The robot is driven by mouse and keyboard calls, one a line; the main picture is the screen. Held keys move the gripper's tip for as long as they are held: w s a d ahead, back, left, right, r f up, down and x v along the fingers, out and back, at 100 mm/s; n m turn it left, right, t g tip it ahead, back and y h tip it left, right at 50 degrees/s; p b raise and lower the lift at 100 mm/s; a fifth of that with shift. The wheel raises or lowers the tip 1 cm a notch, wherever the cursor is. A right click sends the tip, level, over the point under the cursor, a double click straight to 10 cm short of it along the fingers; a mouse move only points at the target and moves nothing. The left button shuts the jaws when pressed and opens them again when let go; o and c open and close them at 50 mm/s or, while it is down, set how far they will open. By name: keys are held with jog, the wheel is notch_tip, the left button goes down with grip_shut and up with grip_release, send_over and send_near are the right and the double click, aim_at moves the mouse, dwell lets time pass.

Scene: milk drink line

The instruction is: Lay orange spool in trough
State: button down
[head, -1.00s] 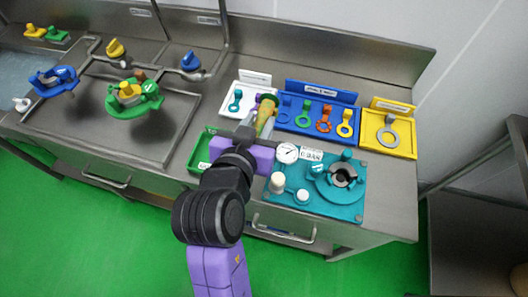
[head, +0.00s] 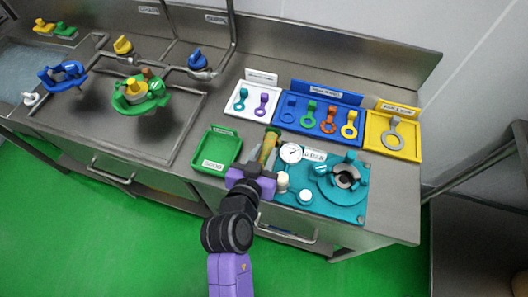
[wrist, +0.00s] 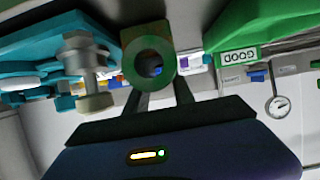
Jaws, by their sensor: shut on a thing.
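The orange spool (head: 268,147), orange-yellow with a green end, is held in my gripper (head: 264,163) above the worktop, between the green tray and the teal fixture. In the wrist view its round green end (wrist: 131,66) with a central hole faces the camera. My gripper's fingers (wrist: 158,98) are shut on it. A green tray (head: 236,153) labelled GOOD lies open and empty to the left of the gripper; it also shows in the wrist view (wrist: 265,28). I cannot tell which thing is the trough.
The teal fixture (head: 325,207) with a dial gauge (head: 290,152) and pale knobs stands close right of my gripper. Behind are a white tray (head: 242,109), a blue tray (head: 300,128) and a yellow tray (head: 408,153) holding tags. Pipes with coloured valves are at left.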

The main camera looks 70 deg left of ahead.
jog(key=shift+f, duration=0.1)
jog(key=c, duration=1.1)
grip_release()
jog(key=shift+o, duration=0.2)
jog(key=b+v, duration=0.1)
jog(key=v, duration=1.1)
